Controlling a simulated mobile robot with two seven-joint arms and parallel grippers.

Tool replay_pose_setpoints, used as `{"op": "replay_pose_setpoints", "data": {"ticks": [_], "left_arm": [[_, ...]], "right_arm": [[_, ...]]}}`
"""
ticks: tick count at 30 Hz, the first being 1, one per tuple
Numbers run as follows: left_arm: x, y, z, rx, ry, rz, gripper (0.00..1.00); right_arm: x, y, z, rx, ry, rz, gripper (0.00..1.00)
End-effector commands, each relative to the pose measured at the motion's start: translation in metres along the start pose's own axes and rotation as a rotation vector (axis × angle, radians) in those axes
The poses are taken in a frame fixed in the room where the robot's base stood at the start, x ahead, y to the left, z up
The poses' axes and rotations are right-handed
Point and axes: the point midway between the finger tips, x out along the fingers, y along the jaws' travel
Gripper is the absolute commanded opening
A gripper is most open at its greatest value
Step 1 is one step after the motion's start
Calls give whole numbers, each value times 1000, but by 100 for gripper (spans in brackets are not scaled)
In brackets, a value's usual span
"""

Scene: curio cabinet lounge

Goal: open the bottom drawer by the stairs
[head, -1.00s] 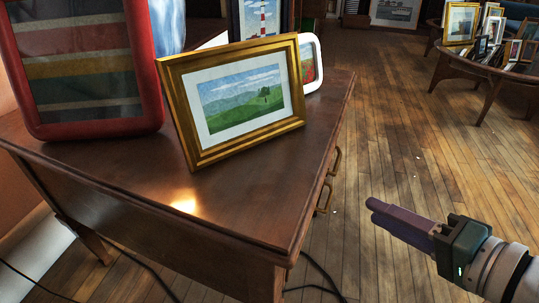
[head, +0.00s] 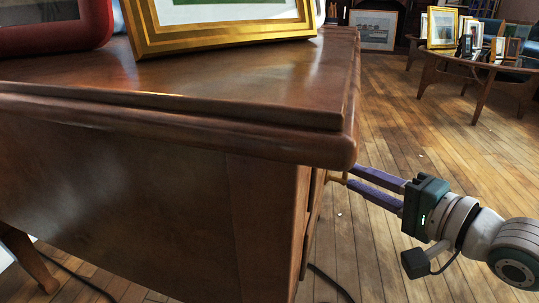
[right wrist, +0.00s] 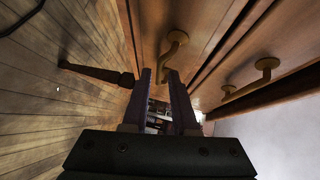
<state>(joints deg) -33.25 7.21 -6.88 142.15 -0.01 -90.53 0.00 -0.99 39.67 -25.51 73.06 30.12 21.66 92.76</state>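A dark brown wooden cabinet (head: 130,180) fills the left of the head view, its drawer side turned right and seen almost edge-on. In the right wrist view two drawer fronts run along the right. The lower drawer (right wrist: 208,28), nearer the floor, has a brass handle (right wrist: 174,46); the upper drawer has another brass handle (right wrist: 257,78). The drawers look shut. My right gripper (head: 352,176) is open, its purple fingers apart. Its fingertips (right wrist: 161,74) are close to the lower handle; I cannot tell whether they straddle it. My left gripper is out of view.
A gold-framed picture (head: 230,36) and a red-framed one (head: 55,30) stand on the cabinet top. A table with framed photos (head: 490,62) is at the back right. Wooden floor (head: 400,110) right of the cabinet is open. A black cable (head: 330,283) lies near the cabinet.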

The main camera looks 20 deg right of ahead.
Motion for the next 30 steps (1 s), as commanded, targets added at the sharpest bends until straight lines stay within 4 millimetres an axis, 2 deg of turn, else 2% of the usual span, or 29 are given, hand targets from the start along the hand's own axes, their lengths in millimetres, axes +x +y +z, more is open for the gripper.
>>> {"op": "replay_pose_setpoints", "data": {"ticks": [1,6,16,17,24,30], "left_arm": [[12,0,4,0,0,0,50],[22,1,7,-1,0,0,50],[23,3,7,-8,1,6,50],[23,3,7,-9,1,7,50],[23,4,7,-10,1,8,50],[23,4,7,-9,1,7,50]], "right_arm": [[11,5,1,-1,0,-4,27],[29,3,1,1,0,-1,27],[34,0,0,0,0,3,27],[34,0,0,0,0,3,26],[34,0,0,0,0,2,0],[34,0,0,0,0,2,0]]}}
